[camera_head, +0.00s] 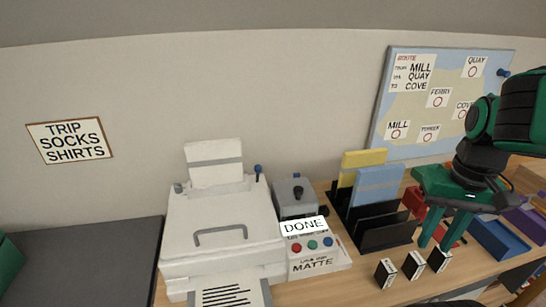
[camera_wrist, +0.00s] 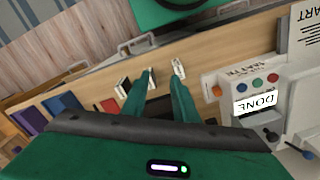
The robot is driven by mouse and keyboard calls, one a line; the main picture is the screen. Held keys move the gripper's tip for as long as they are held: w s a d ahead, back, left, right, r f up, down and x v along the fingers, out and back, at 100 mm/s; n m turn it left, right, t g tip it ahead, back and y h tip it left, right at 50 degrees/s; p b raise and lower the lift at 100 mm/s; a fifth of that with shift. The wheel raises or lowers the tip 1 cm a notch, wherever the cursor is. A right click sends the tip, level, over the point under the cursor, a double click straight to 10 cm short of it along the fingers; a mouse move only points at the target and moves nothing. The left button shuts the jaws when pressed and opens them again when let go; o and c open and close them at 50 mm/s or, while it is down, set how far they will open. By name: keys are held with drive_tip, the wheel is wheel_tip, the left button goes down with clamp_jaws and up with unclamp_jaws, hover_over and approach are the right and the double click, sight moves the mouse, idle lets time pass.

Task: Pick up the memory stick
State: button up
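I cannot make out a memory stick for certain. Three small black-and-white upright blocks stand in a row near the desk's front edge: a left block (camera_head: 385,272), a middle block (camera_head: 413,265) and a right block (camera_head: 439,260). My gripper (camera_head: 436,244) points down just above and behind the right-hand blocks. Its two green fingers are apart, with nothing seen held between them. In the wrist view my gripper (camera_wrist: 164,80) also shows open, with small blocks (camera_wrist: 178,68) near and beyond the fingertips, partly hidden by the fingers.
A white printer (camera_head: 220,235) and a control box marked MATTE (camera_head: 315,262) stand left of the blocks. A black rack (camera_head: 385,238) holds blue and yellow folders behind them. Red, blue and purple trays (camera_head: 498,240) lie right. The wood in front of the printer's right side is clear.

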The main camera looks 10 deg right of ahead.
drive_tip(key=w+r+n, duration=0.1)
drive_tip(key=w, duration=0.2)
drive_tip(key=w+a+n, duration=0.1)
drive_tip(key=w+n, duration=0.1)
drive_tip(key=w, duration=0.1)
drive_tip(key=w+r+n, duration=0.1)
drive_tip(key=w+n, duration=0.1)
drive_tip(key=w, duration=0.1)
drive_tip(key=shift+w+a+r, duration=0.1)
drive_tip(key=shift+a+r, duration=0.05)
drive_tip(key=shift+r, duration=0.2)
drive_tip(key=shift+c, duration=0.8)
drive_tip(key=n+y, duration=0.1)
drive_tip(key=n, duration=1.8)
hover_over(297, 174)
wheel_tip(297, 174, down, 5)
drive_tip(key=shift+w+f, duration=0.2)
drive_tip(key=shift+f, duration=2.95)
clamp_jaws()
